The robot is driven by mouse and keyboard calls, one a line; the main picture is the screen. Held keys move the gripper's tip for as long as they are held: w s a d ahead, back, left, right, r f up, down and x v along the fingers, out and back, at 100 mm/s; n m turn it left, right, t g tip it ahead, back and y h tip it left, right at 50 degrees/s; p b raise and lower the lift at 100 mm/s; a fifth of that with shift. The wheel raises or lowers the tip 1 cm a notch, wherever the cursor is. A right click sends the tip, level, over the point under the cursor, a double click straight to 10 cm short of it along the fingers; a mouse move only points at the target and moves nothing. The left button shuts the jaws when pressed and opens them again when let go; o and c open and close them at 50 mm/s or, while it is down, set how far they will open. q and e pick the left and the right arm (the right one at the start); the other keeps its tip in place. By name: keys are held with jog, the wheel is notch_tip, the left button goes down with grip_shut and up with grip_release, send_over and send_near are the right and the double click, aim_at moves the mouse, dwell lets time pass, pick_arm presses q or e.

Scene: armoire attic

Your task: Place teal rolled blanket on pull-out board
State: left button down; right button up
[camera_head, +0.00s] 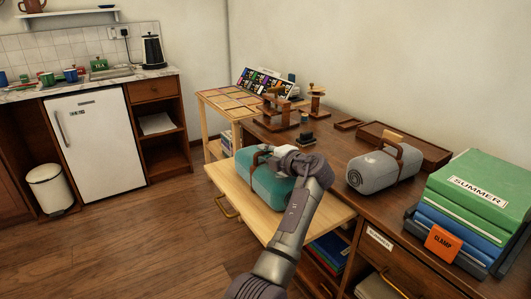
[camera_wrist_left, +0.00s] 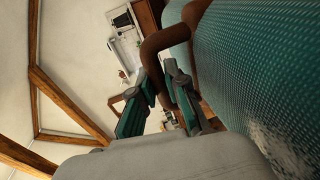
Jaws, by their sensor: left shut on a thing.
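The teal rolled blanket (camera_head: 262,183), with a brown carrying strap, is over the pale wooden pull-out board (camera_head: 230,188) in the head view. Its underside looks on or very close to the board; I cannot tell whether it touches. My left gripper (camera_head: 282,152) is at the top of the blanket and shut on its strap. In the left wrist view the fingers (camera_wrist_left: 160,105) sit at the brown strap (camera_wrist_left: 152,48), with the teal fabric (camera_wrist_left: 255,75) filling the right side. My forearm hides part of the blanket and board. My right gripper is not in view.
A grey rolled blanket (camera_head: 385,172) lies on the brown desk beside green and blue folders (camera_head: 480,195) marked SUMMER. A wooden tray (camera_head: 405,145) and stands (camera_head: 277,112) are behind. A white fridge (camera_head: 95,143) and bin (camera_head: 49,188) stand left. Floor in front is clear.

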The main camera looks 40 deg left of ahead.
pick_arm(q)
jog(key=c, duration=1.6)
grip_release()
jog(key=o, duration=0.4)
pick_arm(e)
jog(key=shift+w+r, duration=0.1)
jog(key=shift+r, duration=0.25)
pick_arm(q)
jog(key=shift+r, duration=0.1)
jog(key=v, duration=0.4)
jog(key=shift+d, duration=0.2)
jog(key=v, duration=0.7)
jog(key=shift+s, duration=0.1)
jog(key=shift+s+d+r, duration=0.1)
jog(key=shift+d, duration=0.2)
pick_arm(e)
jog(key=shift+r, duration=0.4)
